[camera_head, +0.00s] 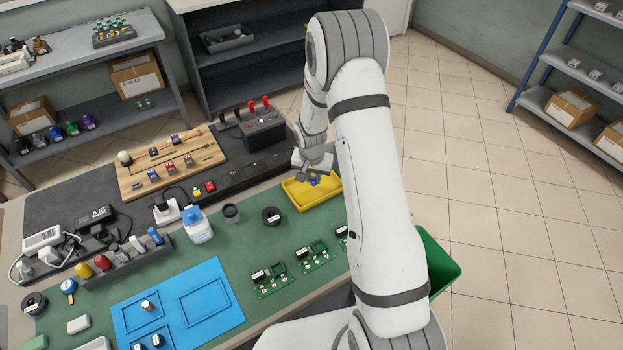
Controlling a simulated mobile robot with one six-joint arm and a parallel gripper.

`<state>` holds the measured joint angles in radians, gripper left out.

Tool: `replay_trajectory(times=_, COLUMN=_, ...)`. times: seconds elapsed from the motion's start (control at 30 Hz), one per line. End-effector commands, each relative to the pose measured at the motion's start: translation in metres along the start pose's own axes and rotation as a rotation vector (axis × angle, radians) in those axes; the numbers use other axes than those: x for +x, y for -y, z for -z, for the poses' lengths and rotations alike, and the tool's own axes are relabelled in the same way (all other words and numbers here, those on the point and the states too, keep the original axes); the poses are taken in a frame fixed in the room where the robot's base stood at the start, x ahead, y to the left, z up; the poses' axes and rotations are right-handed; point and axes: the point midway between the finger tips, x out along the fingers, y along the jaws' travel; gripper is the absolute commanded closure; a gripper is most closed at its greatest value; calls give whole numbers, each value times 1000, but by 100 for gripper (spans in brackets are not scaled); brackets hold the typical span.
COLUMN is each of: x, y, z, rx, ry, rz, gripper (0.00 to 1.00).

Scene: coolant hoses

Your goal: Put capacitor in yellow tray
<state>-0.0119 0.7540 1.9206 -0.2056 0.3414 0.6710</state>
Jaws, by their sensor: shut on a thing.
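The yellow tray (330,197) lies on the far part of the green work mat, partly hidden behind my arm. Whether that thing touches the tray floor I cannot tell. Small cylinders that look like capacitors stand on the blue mat (222,272) at the front left: one with a pale top (147,306) and two dark ones at the front edge.
A black tape roll (271,216) and a dark cup (231,213) stand left of the tray. Several green circuit boards (272,281) lie nearer. A green bin (437,262) is beside the bench at right.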

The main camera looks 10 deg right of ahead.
Motion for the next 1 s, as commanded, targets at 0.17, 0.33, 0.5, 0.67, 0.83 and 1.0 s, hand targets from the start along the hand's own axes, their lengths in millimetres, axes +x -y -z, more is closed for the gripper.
replay_trajectory(times=0.17, x=16, y=0, z=-2, rx=0, ry=0, rz=0, gripper=100)
replay_trajectory(times=0.33, x=17, y=0, z=-2, rx=0, ry=-1, rz=1, gripper=100)
replay_trajectory(times=0.5, x=20, y=0, z=-2, rx=0, ry=-1, rz=1, gripper=100)
replay_trajectory(times=0.67, x=20, y=-1, z=-2, rx=0, ry=-1, rz=1, gripper=75)
replay_trajectory(times=0.83, x=20, y=-1, z=-2, rx=1, ry=-1, rz=1, gripper=62)
replay_trajectory(times=1.0, x=20, y=-1, z=-2, rx=1, ry=-1, rz=0, gripper=61)
